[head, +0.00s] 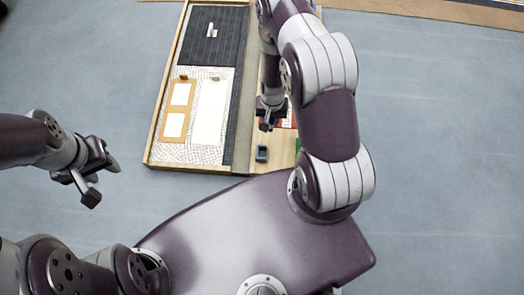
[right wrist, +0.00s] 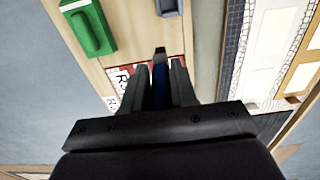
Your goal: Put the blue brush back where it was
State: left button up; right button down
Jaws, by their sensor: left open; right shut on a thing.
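My right gripper (right wrist: 163,82) is shut on the blue brush (right wrist: 161,76). Only a narrow blue strip with a dark end shows between the fingers in the right wrist view; the rest is hidden. This gripper also shows in the head view (head: 268,118), over the wooden board strip (head: 282,150) along the panel's right side. A red-and-white lettered patch (right wrist: 119,78) lies beneath the fingers. I cannot tell whether the brush touches the board. My left gripper (head: 101,182) is open and empty over the floor, left of the panel.
A green block with a raised handle (right wrist: 90,30) and a small dark grey item (head: 262,153) are on the wooden strip. The framed mosaic panel (head: 245,95) holds pale rectangles, tan frames and dark tiles. Bare grey floor (head: 440,120) lies around.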

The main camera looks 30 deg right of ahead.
jog(key=s+a+f+b, duration=0.1)
jog(key=a+f+b, duration=0.1)
jog(key=f+b, duration=0.1)
jog(key=s+a+f+b, duration=0.1)
jog(key=s+f+b, duration=0.1)
jog(key=b, duration=0.1)
jog(key=s+a+f+b, duration=0.1)
jog(key=a+f+b, duration=0.1)
jog(key=f, duration=0.1)
jog(key=shift+s+a+f+b, duration=0.2)
jog(key=shift+a+f+b, duration=0.1)
jog(key=shift+f+b, duration=0.1)
jog(key=shift+r, duration=0.35)
jog(key=shift+f, duration=0.25)
jog(key=c, duration=0.9)
grip_release()
pick_arm(q)
notch_tip(320, 180, down, 10)
jog(key=shift+f, duration=0.15)
